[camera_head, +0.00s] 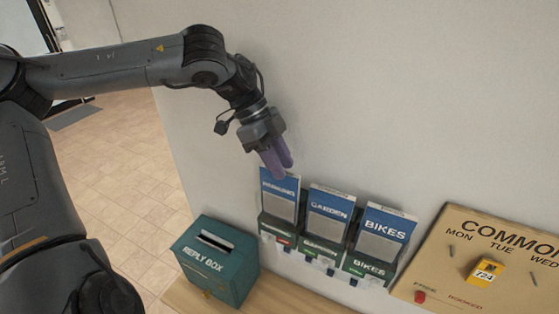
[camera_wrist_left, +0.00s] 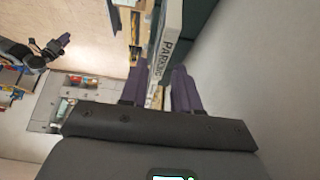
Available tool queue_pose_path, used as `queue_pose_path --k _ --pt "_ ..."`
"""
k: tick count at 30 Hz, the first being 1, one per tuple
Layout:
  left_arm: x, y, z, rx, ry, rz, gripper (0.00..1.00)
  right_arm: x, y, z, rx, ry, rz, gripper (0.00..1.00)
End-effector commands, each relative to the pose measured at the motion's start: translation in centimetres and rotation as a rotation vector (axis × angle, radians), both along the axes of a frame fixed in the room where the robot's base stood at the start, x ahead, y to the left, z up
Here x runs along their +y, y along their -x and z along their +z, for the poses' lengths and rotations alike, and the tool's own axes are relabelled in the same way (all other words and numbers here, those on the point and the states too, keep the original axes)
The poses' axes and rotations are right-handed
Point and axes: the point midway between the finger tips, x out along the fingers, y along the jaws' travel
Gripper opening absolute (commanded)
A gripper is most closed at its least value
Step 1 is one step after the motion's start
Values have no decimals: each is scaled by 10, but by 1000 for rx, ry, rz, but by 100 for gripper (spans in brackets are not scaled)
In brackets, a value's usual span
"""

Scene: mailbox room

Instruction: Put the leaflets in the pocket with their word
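Three blue-headed leaflet stacks stand in a row of dark green pockets on the wall in the head view. The left leaflets (camera_head: 280,202) have a blurred heading there; the wrist view shows PARKING on their pale edge (camera_wrist_left: 168,45). The middle leaflets (camera_head: 329,214) read GARDEN, and so does their pocket (camera_head: 322,251). The right leaflets (camera_head: 383,236) read BIKES over a BIKES pocket (camera_head: 367,266). My left gripper (camera_head: 278,172), with purple fingers, is at the top of the left leaflets. Its fingers (camera_wrist_left: 158,92) are apart; contact is unclear. My right gripper (camera_wrist_left: 64,40) is small and distant.
A teal reply box (camera_head: 232,275) stands on a wooden ledge (camera_head: 285,297) left of the pockets. A tan board (camera_head: 436,270) with pegs, a yellow 724 tag (camera_head: 487,271) and a red knob (camera_head: 420,297) is at right. The wall above the pockets is clear.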

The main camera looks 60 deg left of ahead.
Motion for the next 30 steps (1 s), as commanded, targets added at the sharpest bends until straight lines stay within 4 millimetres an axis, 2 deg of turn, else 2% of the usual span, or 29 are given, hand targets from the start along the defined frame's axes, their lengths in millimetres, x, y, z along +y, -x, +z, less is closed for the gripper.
queue_pose_path --k 1,3,11,16,20,30 --pt "0 0 0 0 0 0 39 0 0 0 0 0 0 43" --pt "0 0 0 0 0 0 48 0 0 0 0 0 0 43" --pt "0 0 0 1 -1 0 48 1 0 0 -1 -3 -2 43" --pt "4 2 7 -1 -2 0 48 1 0 -2 0 -7 -4 43" --pt "11 7 22 -3 -2 3 48 2 0 -6 -1 -9 -7 43" --pt "34 24 72 -1 -2 4 48 2 0 -13 -1 -10 -6 43"
